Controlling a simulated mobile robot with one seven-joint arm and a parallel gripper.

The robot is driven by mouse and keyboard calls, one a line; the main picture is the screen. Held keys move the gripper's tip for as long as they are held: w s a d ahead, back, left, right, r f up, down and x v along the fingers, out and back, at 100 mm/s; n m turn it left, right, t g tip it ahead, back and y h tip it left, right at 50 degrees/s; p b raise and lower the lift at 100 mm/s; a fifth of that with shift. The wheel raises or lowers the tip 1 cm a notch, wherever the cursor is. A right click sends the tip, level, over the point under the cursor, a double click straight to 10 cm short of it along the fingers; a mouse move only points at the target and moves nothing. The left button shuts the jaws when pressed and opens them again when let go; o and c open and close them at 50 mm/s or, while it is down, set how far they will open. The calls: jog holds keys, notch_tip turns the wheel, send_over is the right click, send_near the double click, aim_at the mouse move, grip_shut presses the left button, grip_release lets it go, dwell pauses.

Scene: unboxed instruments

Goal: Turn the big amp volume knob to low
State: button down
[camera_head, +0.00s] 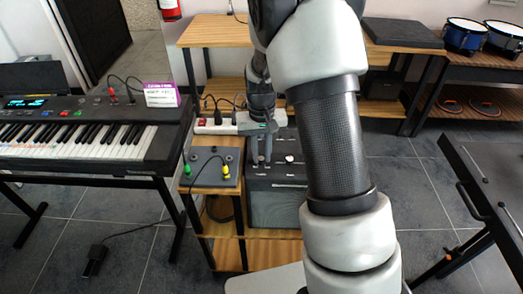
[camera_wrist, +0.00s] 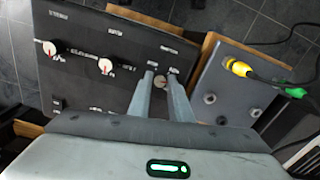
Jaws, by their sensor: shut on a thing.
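The big amp is a dark box (camera_head: 278,208) in the middle of the head view, with small light knobs on its top panel. In the wrist view its black panel (camera_wrist: 80,95) shows two white-and-red knobs (camera_wrist: 50,48) (camera_wrist: 106,65) and a third knob (camera_wrist: 160,84) near the edge by the pedal. The printed labels are too small to read. My gripper (camera_wrist: 161,77) points down at the panel, with its two fingers shut on the third knob, one at each side. In the head view my gripper (camera_head: 261,158) is over the amp's top and partly hides it.
A grey pedal box (camera_head: 208,178) with yellow and green plugs sits left of the amp. A power strip (camera_head: 215,128) lies behind it. A keyboard (camera_head: 85,140) stands left, and blue drums (camera_head: 464,36) stand on a bench at the back right.

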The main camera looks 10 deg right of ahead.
aim_at(261, 158)
jog(key=m+p, duration=0.2)
jog(key=m, duration=0.3)
jog(key=shift+r+m, duration=0.15)
jog(key=shift+m, duration=0.15)
jog(key=m+p, duration=0.2)
jog(key=m, duration=0.3)
jog(key=shift+p, duration=0.3)
jog(key=c, duration=1.6)
grip_release()
jog(key=shift+r+p, duration=1.2)
jog(key=shift+r, duration=7.4)
